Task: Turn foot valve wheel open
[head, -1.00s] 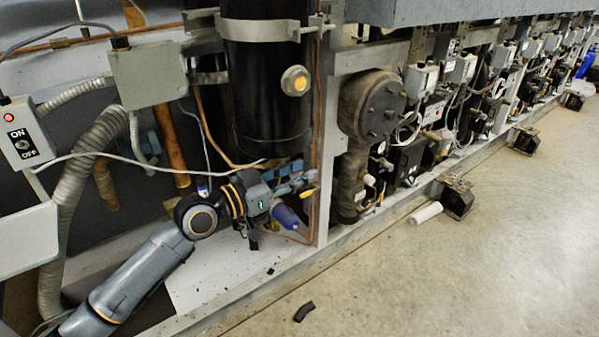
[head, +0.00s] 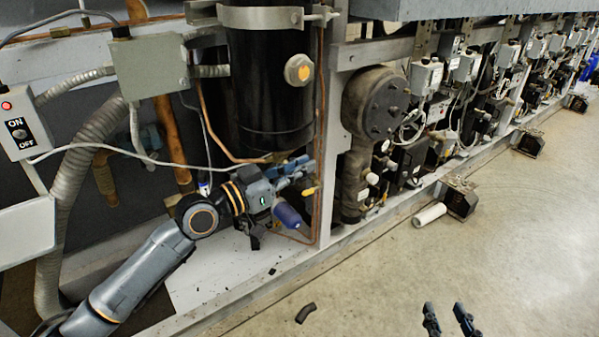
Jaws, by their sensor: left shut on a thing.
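My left gripper (head: 298,176) is at the foot of the tall black cylinder (head: 262,95), beside a thin copper pipe. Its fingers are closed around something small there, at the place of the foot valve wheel. The wheel itself is mostly hidden by the fingers, and its turn cannot be read. A small yellow part (head: 311,190) shows just below the fingertips. A blue cylindrical part (head: 287,214) hangs just below the gripper. My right gripper (head: 447,312) shows at the bottom edge, over the floor, with its two fingers apart and nothing between them.
A grey frame post (head: 330,150) stands close right of the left gripper, with a round flanged compressor (head: 377,104) beyond. A switch box (head: 20,132) and hoses are at the left.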

